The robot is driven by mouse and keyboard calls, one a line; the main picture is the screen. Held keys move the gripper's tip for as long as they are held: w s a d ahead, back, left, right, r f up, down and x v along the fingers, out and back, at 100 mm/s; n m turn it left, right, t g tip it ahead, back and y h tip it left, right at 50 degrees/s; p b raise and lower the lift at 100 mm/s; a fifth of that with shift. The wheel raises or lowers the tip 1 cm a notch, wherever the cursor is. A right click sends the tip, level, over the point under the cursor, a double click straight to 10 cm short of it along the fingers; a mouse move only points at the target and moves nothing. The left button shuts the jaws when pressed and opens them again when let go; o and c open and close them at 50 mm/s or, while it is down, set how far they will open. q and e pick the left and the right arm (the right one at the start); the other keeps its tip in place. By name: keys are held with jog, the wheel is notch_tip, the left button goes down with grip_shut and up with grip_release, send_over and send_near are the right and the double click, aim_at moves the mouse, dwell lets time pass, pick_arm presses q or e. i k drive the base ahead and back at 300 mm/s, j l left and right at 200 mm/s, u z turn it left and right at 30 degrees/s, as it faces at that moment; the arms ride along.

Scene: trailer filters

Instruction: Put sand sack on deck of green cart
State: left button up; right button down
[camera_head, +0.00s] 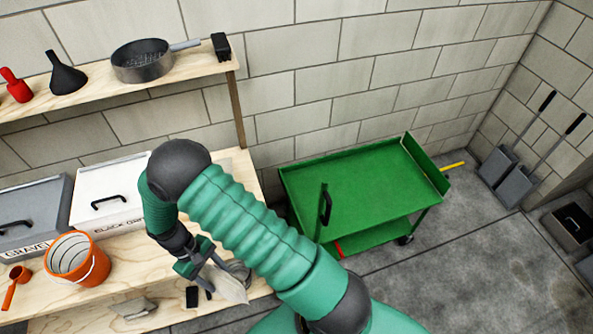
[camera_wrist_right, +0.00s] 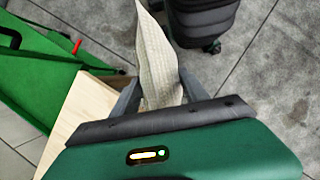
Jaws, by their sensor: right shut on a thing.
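The sand sack is a pale woven bag (camera_wrist_right: 157,62); it is held upright between the fingers of my right gripper (camera_wrist_right: 158,98). In the head view the sack (camera_head: 232,288) hangs below my right gripper (camera_head: 208,278), above the right end of the wooden bench, partly hidden by my arm. The green cart (camera_head: 355,187) stands to the right of the bench. Its upper deck is empty and faces up, with raised ends. In the wrist view part of the cart (camera_wrist_right: 35,75) shows at the left. My left gripper is not in view.
The wooden bench (camera_head: 125,262) holds an orange bucket (camera_head: 77,260), an orange scoop (camera_head: 14,285), a grey gravel box (camera_head: 35,215) and a white box (camera_head: 108,195). Shovels (camera_head: 520,180) lean at the right wall.

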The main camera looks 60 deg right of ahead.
aim_at(385, 174)
jog(key=k+l+u, duration=0.2)
jog(key=l+u, duration=0.15)
jog(key=u, duration=0.15)
jog(key=k+l+u, duration=0.25)
jog(key=u, duration=0.25)
jog(key=k+l+u, duration=0.1)
jog(key=k+u, duration=0.25)
jog(key=u, duration=0.15)
jog(key=k+l+z, duration=0.2)
jog(key=k+z, duration=0.2)
jog(key=k+l+z, duration=0.45)
jog(key=k, duration=0.15)
jog(key=k+l+z, duration=0.15)
jog(key=z, duration=0.2)
jog(key=k+l+z, duration=0.1)
jog(key=l+z, duration=0.25)
jog(key=k+l+z, duration=0.1)
jog(key=z, duration=0.25)
jog(key=i+l, duration=0.1)
jog(key=i, duration=0.25)
